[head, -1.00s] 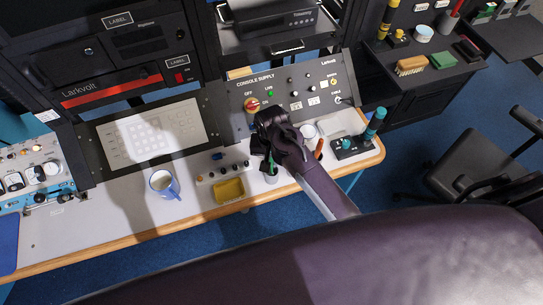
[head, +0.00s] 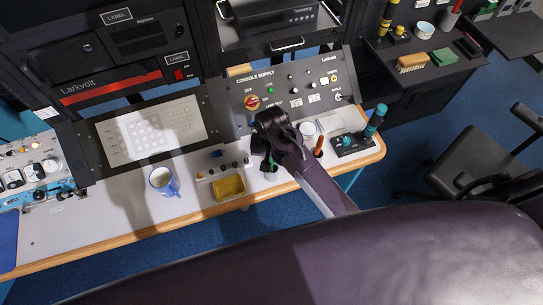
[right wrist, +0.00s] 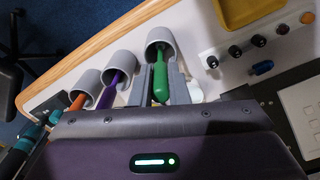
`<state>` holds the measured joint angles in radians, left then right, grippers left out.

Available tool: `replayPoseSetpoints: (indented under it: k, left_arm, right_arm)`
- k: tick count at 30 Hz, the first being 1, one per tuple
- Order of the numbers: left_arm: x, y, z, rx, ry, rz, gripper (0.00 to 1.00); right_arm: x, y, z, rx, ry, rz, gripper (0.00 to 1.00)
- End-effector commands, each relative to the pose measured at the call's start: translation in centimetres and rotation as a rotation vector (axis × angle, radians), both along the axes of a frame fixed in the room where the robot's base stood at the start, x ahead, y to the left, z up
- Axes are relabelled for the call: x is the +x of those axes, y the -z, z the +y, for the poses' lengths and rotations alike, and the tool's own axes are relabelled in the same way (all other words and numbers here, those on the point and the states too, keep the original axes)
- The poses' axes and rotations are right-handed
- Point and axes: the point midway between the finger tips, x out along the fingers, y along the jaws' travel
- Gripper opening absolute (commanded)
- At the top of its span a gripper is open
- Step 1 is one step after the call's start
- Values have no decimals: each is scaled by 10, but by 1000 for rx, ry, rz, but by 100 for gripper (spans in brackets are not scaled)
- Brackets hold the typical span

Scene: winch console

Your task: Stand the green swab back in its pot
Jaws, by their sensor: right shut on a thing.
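My right gripper (right wrist: 161,85) is shut on the green swab (right wrist: 160,78), with a grey finger on each side of its handle. The swab's far end goes into the mouth of a grey pot (right wrist: 161,36); how deep it sits cannot be told. In the head view, the right gripper (head: 270,158) is over the console's front edge and hides most of the swab and pot. My left gripper is not in view.
Beside that pot, two more grey pots hold a purple swab (right wrist: 112,90) and an orange swab (right wrist: 77,102). A yellow tray (head: 229,188) and a blue mug (head: 165,182) stand to the left. A teal-handled lever unit (head: 352,144) stands to the right.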

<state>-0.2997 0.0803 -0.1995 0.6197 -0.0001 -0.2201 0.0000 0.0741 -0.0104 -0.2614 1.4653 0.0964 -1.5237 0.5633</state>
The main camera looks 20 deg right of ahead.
Motion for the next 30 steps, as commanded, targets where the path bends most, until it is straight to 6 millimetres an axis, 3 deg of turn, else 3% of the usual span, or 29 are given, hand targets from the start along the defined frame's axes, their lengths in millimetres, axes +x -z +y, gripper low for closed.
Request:
replayPoseSetpoints:
  k: [20,21,24,26,30]
  left_arm:
    - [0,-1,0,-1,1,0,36]
    - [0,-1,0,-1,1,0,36]
    - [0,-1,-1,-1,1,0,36]
    - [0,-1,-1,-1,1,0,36]
    - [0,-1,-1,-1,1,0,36]
  right_arm:
    - [0,4,0,0,0,1,0]
    - [0,4,0,0,0,0,20]
    - [0,4,0,0,0,0,33]
    - [0,4,0,0,0,0,40]
    - [0,4,0,0,0,0,40]
